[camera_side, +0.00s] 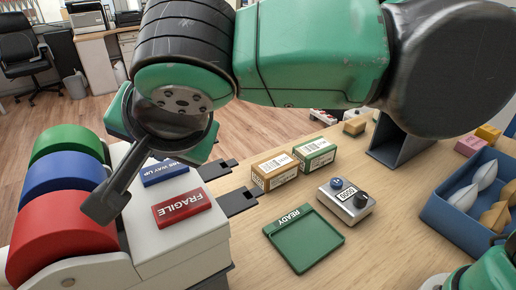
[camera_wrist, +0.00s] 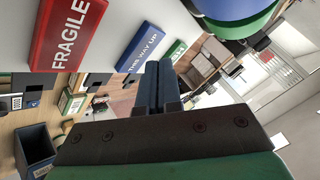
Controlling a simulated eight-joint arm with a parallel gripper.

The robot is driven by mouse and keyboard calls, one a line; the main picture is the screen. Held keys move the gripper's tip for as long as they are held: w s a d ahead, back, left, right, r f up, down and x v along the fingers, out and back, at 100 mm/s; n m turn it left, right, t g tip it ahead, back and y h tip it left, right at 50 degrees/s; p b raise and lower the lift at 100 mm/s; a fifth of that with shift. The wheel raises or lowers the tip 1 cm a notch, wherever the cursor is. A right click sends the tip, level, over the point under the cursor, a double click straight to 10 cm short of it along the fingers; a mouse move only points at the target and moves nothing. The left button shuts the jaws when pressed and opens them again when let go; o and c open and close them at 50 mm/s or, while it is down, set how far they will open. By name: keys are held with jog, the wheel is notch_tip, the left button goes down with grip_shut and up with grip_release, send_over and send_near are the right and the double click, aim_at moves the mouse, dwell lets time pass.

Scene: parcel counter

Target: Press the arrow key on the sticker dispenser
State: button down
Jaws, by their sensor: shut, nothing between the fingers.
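The sticker dispenser (camera_side: 150,245) is a white box at the left of the side view, with red, blue and green rolls. On its top are a red FRAGILE key (camera_side: 182,208) and a blue THIS WAY UP key (camera_side: 165,172); both also show in the wrist view, the red one (camera_wrist: 68,32) and the blue one (camera_wrist: 139,46). A green key (camera_wrist: 177,49) lies beyond the blue one; its marking is too small to read. I cannot make out an arrow. My gripper (camera_side: 103,207) is shut and empty, slanting over the rolls' side of the dispenser; its fingers (camera_wrist: 159,68) show in the wrist view.
Dark tabs stick out from the dispenser's right side. Two labelled boxes (camera_side: 274,170), a small device with a display (camera_side: 346,201) and a green READY tray (camera_side: 304,238) stand on the wooden counter. A blue bin (camera_side: 455,210) with parcels is at the right.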

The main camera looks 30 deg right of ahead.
aim_at(166, 173)
dwell(0.3)
jog(key=shift+f, duration=0.55)
dwell(0.3)
jog(key=shift+r, duration=0.6)
jog(key=shift+r, duration=0.1)
jog(key=shift+r, duration=2.9)
